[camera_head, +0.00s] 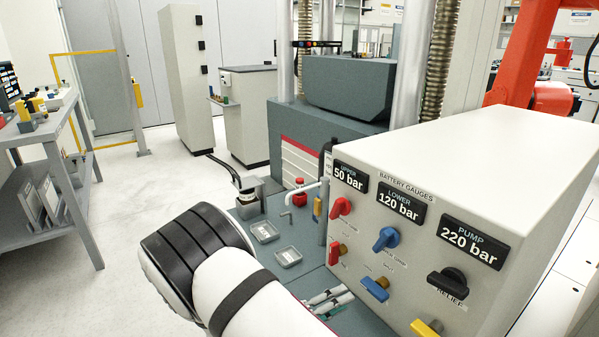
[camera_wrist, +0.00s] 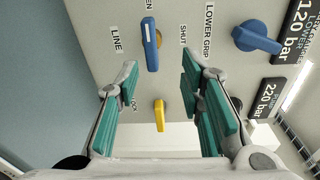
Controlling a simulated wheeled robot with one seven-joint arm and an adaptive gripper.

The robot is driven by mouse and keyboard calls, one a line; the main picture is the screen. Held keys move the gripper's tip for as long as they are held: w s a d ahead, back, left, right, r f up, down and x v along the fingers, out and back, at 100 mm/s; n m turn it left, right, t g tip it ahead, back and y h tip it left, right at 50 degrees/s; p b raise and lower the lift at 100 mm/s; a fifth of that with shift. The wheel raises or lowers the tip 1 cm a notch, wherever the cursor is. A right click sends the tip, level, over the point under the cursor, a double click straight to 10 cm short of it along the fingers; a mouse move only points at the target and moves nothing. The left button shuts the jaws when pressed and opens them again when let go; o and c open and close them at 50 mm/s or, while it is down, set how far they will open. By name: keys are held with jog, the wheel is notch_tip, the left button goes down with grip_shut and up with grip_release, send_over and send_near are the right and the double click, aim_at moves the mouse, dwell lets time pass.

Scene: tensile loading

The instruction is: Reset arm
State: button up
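My gripper (camera_wrist: 160,85) is open in the wrist view, its two teal-padded fingers apart with nothing held between them. It faces the valve panel. A blue lever (camera_wrist: 150,45) shows just beyond the fingertips, and a yellow lever (camera_wrist: 159,115) shows in the gap between the fingers; neither appears gripped. In the head view, my white arm (camera_head: 235,280) reaches from the bottom toward the front of the white control box (camera_head: 500,150). The gripper (camera_head: 335,300) is partly visible there, low beside the box, with its inner side largely hidden.
The box carries a red knob (camera_head: 340,207), a blue knob (camera_head: 386,239), a black relief knob (camera_head: 448,283), a red lever (camera_head: 336,254) and gauges. Small trays (camera_head: 264,231) lie on the bench behind my arm. A grey testing machine (camera_head: 335,140) stands behind. Open floor lies left.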

jog(key=s+d+r+m+g+y, duration=0.3)
jog(key=s+d+r+m+g, duration=0.35)
jog(key=r+m, duration=0.4)
jog(key=s+d+r+m+g+y, duration=0.3)
jog(key=s+d+r+m+g, duration=0.2)
jog(key=s+r+m, duration=0.5)
jog(key=s+a+r+m+t+y, duration=0.1)
jog(key=s+r+m+t+y, duration=0.15)
jog(key=s+m+y, duration=0.45)
jog(key=s+a+r+m+t+y, duration=0.15)
jog(key=s+r+m, duration=0.25)
jog(key=s+m, duration=0.75)
notch_tip(320, 180, up, 17)
jog(key=w+m+t+p, duration=0.1)
jog(key=w+t+p, duration=0.1)
jog(key=p, duration=1.3)
jog(key=shift+w+f+m+t+y, duration=0.15)
jog(key=shift+w+m+t+y, duration=0.05)
jog(key=shift+m+t+y, duration=0.3)
